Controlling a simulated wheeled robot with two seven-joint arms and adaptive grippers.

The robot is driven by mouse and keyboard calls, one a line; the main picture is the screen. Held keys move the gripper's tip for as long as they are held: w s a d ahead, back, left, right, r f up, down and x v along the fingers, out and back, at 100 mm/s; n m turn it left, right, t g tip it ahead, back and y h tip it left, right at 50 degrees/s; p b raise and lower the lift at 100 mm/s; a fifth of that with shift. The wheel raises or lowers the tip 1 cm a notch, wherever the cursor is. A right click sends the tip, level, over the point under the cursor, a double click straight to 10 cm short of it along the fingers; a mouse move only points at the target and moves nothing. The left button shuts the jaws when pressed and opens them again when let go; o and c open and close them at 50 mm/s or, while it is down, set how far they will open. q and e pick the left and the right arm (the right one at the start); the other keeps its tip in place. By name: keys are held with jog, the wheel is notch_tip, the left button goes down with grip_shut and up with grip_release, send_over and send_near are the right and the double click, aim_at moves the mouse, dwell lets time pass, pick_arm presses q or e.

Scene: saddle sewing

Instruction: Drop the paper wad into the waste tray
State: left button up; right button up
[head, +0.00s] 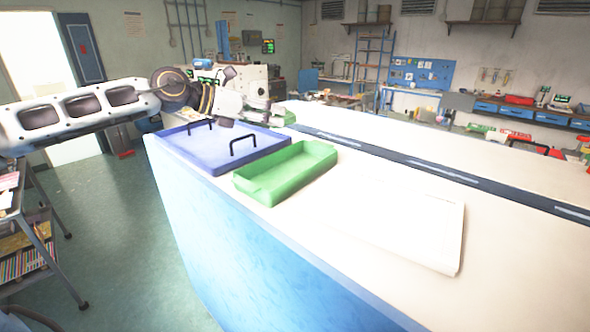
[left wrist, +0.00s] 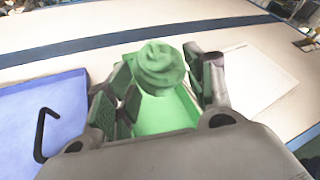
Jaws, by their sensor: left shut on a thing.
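The paper wad (left wrist: 158,66) looks green and crumpled in the left wrist view. It sits between the two fingers of my left gripper (left wrist: 160,85), which is shut on it. In that view the green tray (left wrist: 165,118) shows behind and below the wad. No label shows which tray is for waste. My right gripper is not in view.
A blue tray (head: 200,160) with two black handles is left of the green tray; it also shows in the left wrist view (left wrist: 22,120). A flat white panel (head: 405,228) lies to the right. A dark strip (head: 400,160) runs along the white bench top (head: 345,185).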

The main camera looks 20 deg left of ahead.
pick_arm(q)
jog(key=shift+w+a+r+n, duration=0.1)
jog(key=shift+r+n, duration=0.15)
jog(key=shift+n, duration=0.05)
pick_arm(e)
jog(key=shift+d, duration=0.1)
pick_arm(q)
jog(key=shift+t+y, duration=0.3)
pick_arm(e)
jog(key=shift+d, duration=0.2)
pick_arm(q)
jog(key=shift+f+b, duration=0.85)
jog(key=shift+f, duration=0.35)
jog(key=shift+f+b, duration=1.2)
jog(key=shift+f, duration=0.6)
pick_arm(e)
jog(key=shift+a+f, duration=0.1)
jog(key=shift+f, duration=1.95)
